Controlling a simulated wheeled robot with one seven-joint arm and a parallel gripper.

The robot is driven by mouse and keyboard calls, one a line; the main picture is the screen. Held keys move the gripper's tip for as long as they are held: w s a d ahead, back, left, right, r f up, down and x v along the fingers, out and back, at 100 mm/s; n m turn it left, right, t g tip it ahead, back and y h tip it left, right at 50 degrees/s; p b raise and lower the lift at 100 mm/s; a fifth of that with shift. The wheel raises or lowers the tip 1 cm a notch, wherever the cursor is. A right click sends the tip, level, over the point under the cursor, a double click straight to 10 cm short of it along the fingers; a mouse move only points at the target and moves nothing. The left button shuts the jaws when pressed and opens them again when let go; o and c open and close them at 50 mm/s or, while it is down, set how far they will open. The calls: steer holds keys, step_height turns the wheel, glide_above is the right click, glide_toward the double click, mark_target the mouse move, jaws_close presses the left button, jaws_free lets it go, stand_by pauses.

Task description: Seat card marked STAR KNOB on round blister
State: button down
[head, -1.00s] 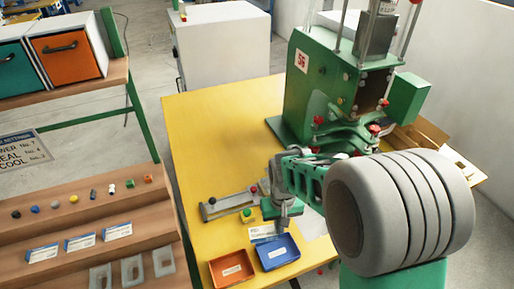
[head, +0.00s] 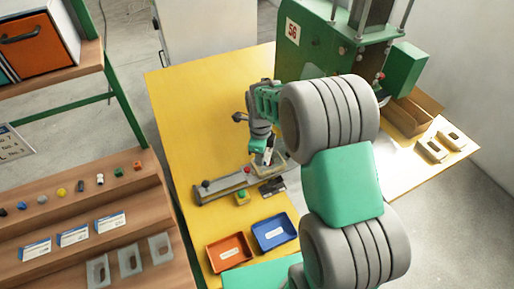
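My gripper (head: 264,150) points down over the right end of a grey fixture (head: 221,187) on the yellow table. It appears shut on a small white card (head: 268,156), seen steeply tilted between the fingers. Its print is too small to read, so I cannot confirm STAR KNOB. Below it a pale blister (head: 273,166) seems to lie at the fixture's right end, partly hidden by the gripper and arm. I cannot tell its shape, or whether the card touches it.
Orange (head: 229,252) and blue (head: 274,232) trays stand at the front. A yellow-green button (head: 242,198) and a dark stand (head: 273,187) lie near the fixture. The green press (head: 305,62) stands behind.

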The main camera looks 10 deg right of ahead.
steer(key=w+m, duration=0.1)
steer(key=m, duration=0.1)
steer(key=w+m, duration=0.1)
steer(key=m, duration=0.2)
steer(key=w+m, duration=0.1)
steer(key=m, duration=0.2)
steer(key=shift+w+f, duration=0.15)
steer(key=shift+w, duration=0.15)
steer(key=shift+w+f+m, duration=0.1)
steer(key=shift+w+m, duration=0.25)
steer(key=shift+m, duration=0.55)
steer(key=shift+f+b, duration=1.3)
steer(key=shift+f, duration=1.2)
steer(key=shift+w, duration=0.15)
steer(key=shift+f+b, duration=0.65)
steer(key=c, duration=2.2)
jaws_free()
steer(key=c, duration=1.6)
jaws_free()
steer(key=shift+c, duration=0.2)
